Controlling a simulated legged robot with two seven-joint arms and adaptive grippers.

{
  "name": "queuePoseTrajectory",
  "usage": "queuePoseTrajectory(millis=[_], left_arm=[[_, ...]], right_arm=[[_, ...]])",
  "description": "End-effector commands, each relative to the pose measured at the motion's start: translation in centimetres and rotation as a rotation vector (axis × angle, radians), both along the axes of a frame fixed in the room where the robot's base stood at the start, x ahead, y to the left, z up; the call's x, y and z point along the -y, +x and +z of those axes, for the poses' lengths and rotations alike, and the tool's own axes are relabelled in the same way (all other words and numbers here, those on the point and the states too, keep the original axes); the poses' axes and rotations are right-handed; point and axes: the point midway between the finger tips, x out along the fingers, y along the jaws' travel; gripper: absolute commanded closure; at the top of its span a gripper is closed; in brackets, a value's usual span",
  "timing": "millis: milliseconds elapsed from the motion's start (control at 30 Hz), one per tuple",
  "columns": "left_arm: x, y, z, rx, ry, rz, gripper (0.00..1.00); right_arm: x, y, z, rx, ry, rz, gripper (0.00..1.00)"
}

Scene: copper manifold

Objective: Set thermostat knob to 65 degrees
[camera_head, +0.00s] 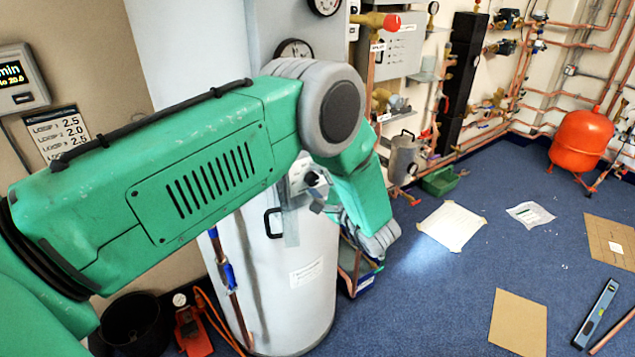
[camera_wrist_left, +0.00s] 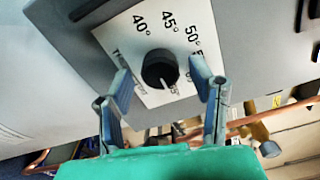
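The thermostat knob (camera_wrist_left: 160,69) is a round black knob on a white dial plate (camera_wrist_left: 125,35) in the left wrist view. The marks 40°, 45° and 50° are readable; the others are hidden or too small. A pale pointer line shows at the knob's lower right edge, and its exact reading cannot be told. My left gripper (camera_wrist_left: 160,80) is open, with one finger on each side of the knob; contact cannot be told. In the head view, my green arm reaches to the knob (camera_head: 312,178) on the white tank (camera_head: 298,245). My right gripper is out of view.
Gauges (camera_head: 293,50) and a grey cabinet (camera_head: 402,48) are behind my arm. Copper pipes line the back wall. A red vessel (camera_head: 581,138) stands at the right. Cardboard (camera_head: 518,322), sheets and a spirit level (camera_head: 597,313) lie on the blue floor. A black bucket (camera_head: 134,322) is at lower left.

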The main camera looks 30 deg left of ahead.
Motion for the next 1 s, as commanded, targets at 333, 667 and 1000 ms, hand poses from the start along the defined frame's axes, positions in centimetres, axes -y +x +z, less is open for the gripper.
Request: queuePoseTrajectory(millis=[333,667,1000], left_arm=[[2.8,-1.1,-0.1,-0.002,-0.001,-0.002,0.51],[9.1,-3.5,-0.2,-0.002,-0.001,-0.003,0.51],[11.1,-4.3,-0.3,-0.003,0.000,-0.001,0.51]], right_arm=[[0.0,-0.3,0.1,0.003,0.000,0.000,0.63],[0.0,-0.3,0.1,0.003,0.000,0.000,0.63],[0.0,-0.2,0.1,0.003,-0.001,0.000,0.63]])
